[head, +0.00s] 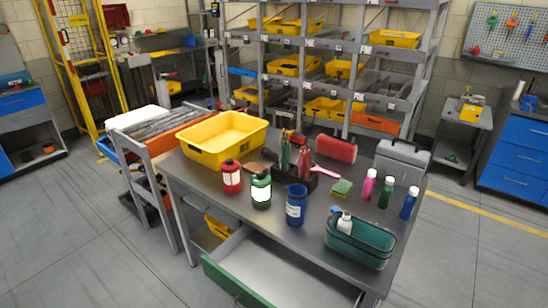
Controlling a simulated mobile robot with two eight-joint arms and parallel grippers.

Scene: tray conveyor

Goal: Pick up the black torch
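I cannot clearly make out a black torch in the head view. A black open caddy (318,186) stands in the middle of the grey metal table (213,183). Green and red bottles (304,160) stand at the caddy, and small dark shapes among them are too small to tell apart. Neither of my grippers is in view.
A yellow bin (215,152) sits at the table's back left. Red (231,176), green (261,188) and blue (296,204) containers line the front. A teal basket (372,246) stands front right; red (336,148) and grey (402,160) cases stand behind. A green-fronted drawer (232,281) is open.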

